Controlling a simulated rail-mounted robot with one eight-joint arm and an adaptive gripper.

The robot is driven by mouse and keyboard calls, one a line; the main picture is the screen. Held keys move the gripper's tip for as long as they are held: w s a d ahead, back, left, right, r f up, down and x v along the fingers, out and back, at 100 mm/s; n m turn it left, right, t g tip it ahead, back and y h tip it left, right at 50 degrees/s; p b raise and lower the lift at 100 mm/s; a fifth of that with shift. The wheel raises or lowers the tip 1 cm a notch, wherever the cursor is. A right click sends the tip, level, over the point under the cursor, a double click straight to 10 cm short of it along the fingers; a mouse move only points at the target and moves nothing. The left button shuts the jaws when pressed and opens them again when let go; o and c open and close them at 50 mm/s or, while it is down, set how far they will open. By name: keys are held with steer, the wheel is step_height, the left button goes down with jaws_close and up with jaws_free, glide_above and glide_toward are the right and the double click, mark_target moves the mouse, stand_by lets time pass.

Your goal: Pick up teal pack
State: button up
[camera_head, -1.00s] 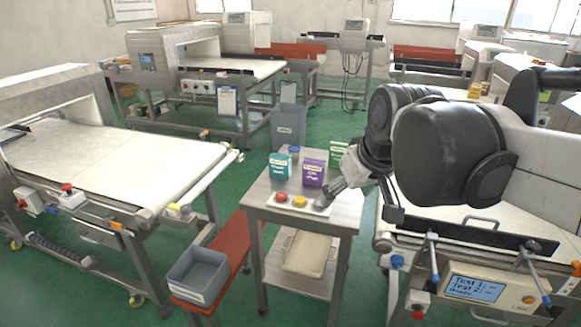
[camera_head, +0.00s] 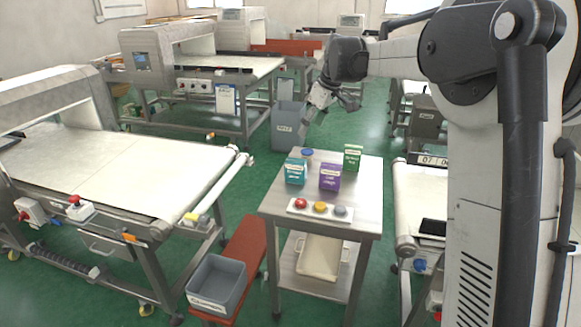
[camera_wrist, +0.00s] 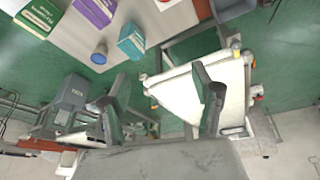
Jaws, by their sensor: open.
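The teal pack (camera_head: 296,171) stands upright on the small metal table, left of the purple pack (camera_head: 330,177). In the wrist view the teal pack (camera_wrist: 132,41) shows near the top, left of centre. My gripper (camera_head: 314,112) is above the far side of the table, higher than the packs and apart from them. In the wrist view its two fingers (camera_wrist: 163,85) are spread with nothing between them.
A green pack (camera_head: 353,157) and a blue round item (camera_head: 307,153) stand on the table (camera_head: 271,208). A button panel (camera_head: 320,209) lies at its front. A grey bin (camera_head: 288,128) stands behind, a grey crate (camera_head: 217,283) sits front left, and a conveyor (camera_head: 120,165) is at left.

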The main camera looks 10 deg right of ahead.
steer(key=w+d+f+n+g, duration=0.1)
steer(key=w+f+n, duration=0.1)
steer(key=w+f, duration=0.55)
steer(key=n+y+p, duration=0.1)
steer(key=n+p, duration=0.1)
glide_toward(297, 162)
steer(key=shift+w+f+g+y, duration=0.3)
steer(key=shift+w+f, duration=0.05)
steer(key=shift+f, duration=0.05)
steer(key=b+x, duration=0.1)
steer(key=x, duration=0.7)
steer(key=shift+d, duration=0.1)
steer(key=shift+w+x, duration=0.2)
steer(key=shift+x, duration=1.1)
steer(key=shift+w+x, duration=0.25)
steer(key=shift+x, duration=1.05)
steer(key=shift+r, duration=0.1)
steer(key=c, duration=1.4)
steer(key=shift+c, duration=0.3)
steer(key=shift+r, duration=0.1)
